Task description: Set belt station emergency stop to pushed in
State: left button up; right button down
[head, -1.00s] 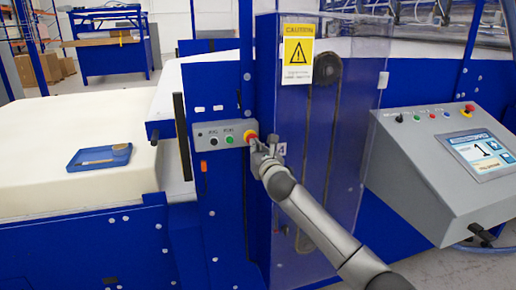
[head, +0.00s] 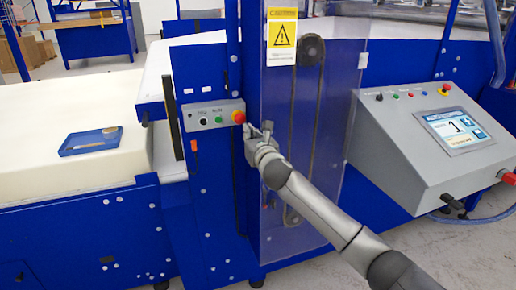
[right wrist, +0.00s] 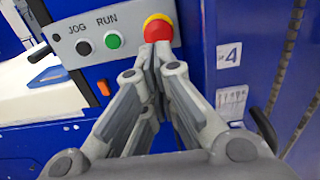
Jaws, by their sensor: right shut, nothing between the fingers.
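The belt station emergency stop is a red button on a yellow base (head: 238,117) at the right end of a small grey panel (head: 213,116). It also shows in the right wrist view (right wrist: 157,29), right at my fingertips. My right gripper (head: 262,130) is shut and empty, its tips at the button's lower edge in the right wrist view. I cannot tell whether the tips touch it or how far in the button sits. The panel also bears a black JOG button (right wrist: 84,47) and a green RUN button (right wrist: 113,41). My left gripper is not in view.
A clear guard with a caution sign (head: 282,37) stands right of the panel. A grey console (head: 435,140) with a screen and another red stop button (head: 444,90) is farther right. A blue tray (head: 92,140) lies on the cream foam block (head: 60,105) at left.

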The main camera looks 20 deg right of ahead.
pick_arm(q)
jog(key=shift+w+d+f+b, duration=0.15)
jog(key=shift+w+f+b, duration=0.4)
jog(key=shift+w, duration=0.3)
pick_arm(e)
jog(key=s, duration=0.7)
jog(key=shift+s+f, duration=0.25)
jog(key=shift+f, duration=0.1)
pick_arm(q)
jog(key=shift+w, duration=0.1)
